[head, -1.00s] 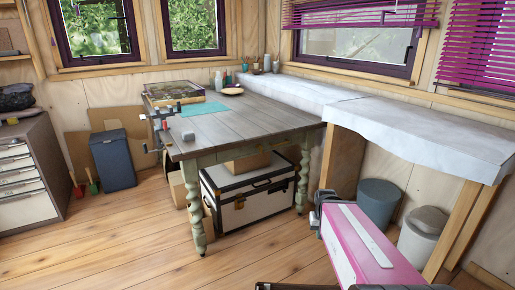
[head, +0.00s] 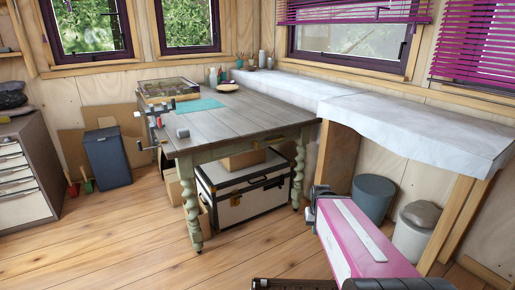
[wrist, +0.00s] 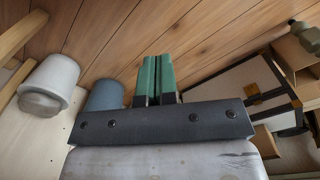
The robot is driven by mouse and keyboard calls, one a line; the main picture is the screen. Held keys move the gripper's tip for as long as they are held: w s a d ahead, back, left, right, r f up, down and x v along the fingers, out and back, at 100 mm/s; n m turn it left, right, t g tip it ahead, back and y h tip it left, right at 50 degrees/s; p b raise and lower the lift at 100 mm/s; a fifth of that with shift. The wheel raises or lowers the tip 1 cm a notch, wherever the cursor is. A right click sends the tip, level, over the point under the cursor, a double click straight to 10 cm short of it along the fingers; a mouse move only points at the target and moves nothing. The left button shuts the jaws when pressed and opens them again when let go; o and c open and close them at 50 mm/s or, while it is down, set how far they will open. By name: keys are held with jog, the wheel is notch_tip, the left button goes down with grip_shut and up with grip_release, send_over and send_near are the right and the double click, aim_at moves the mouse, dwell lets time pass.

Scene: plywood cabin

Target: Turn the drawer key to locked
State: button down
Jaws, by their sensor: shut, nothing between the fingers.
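I cannot make out a drawer key in either view. The wooden table (head: 222,120) with turned green legs stands ahead; its front apron is too small and dim to show a key or keyhole. A grey drawer cabinet (head: 28,170) stands at the far left, also with no key that I can make out. My gripper shows in the wrist view as two green fingers (wrist: 157,78) side by side, shut and empty, above the wooden floor. In the head view my pink arm reaches in at the lower right, right of the table, its end touching nothing I can see.
A black-edged white trunk (head: 240,190) and cardboard boxes sit under the table. Clamps (head: 157,108) hang on its left edge. A draped bench (head: 405,122) runs along the right, with a grey bin (head: 372,197) and a white bucket (head: 411,238) below. Floor at the front left is clear.

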jog(key=c, duration=1.4)
grip_release()
jog(key=shift+w, duration=0.1)
jog(key=shift+o, duration=1)
jog(key=w+r+n+t+h, duration=0.1)
jog(key=w+n+t, duration=0.4)
jog(key=w, duration=1)
jog(key=n+h, duration=0.1)
jog(key=n, duration=0.2)
jog(key=shift+w+d+t, duration=0.3)
jog(key=shift+d+t, duration=0.1)
jog(key=n+t+y, duration=0.9)
jog(key=n+y, duration=0.3)
jog(key=n, duration=2.3)
send_near(256, 143)
jog(key=x, duration=1)
jog(key=shift+w+f, duration=0.25)
jog(key=shift+w, duration=0.1)
jog(key=shift+d, duration=0.1)
grip_shut()
